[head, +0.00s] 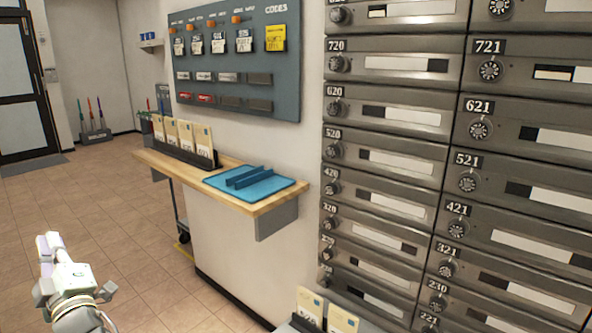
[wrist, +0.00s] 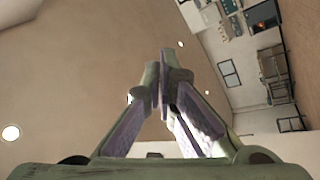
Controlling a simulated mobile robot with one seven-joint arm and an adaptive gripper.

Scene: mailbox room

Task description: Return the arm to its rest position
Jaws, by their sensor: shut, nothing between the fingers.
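My gripper (head: 50,243) is at the lower left of the head view, raised over the tiled floor, well left of the wooden shelf. It points upward and touches nothing. In the wrist view my gripper (wrist: 163,62) has its fingers together at the tips with nothing between them. Behind the fingers the wrist view shows the ceiling (wrist: 80,75) with round lamps, and part of the room at the right, tilted.
A wooden shelf (head: 270,206) holds a blue mat (head: 275,190) and a rack of envelopes (head: 186,138). Grey mailboxes (head: 385,140) fill the right. A codes board (head: 235,60) hangs above the shelf. Envelopes (head: 342,320) stand at bottom centre.

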